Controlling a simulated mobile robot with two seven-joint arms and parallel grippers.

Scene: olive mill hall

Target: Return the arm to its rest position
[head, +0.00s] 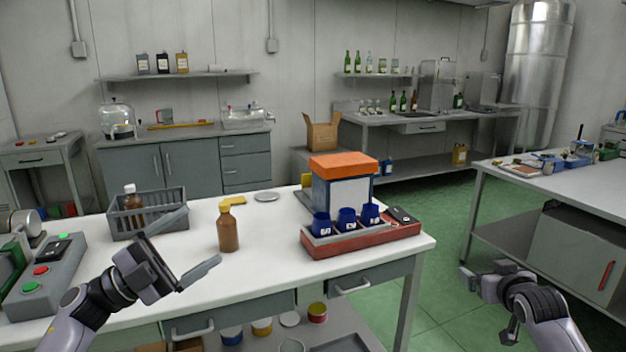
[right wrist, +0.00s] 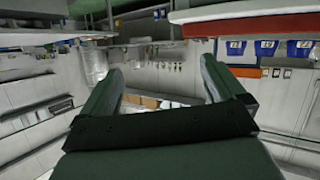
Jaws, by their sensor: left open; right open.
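My left gripper (head: 182,248) is open and empty over the front left of the white table (head: 270,273). Its fingers are spread, one up near the grey crate and one low to the left of the brown bottle's base. My right gripper (head: 470,277) is held past the table's right end, over the green floor, apart from any object. In the right wrist view its two fingers (right wrist: 160,85) stand wide apart with nothing between them.
On the table are a grey crate (head: 180,220) with a bottle, a brown bottle (head: 228,230), a red tray (head: 345,239) with blue cups, an orange-lidded box (head: 343,166) and a control box (head: 45,285). Another table (head: 585,190) stands at the right; green floor (head: 435,240) lies between.

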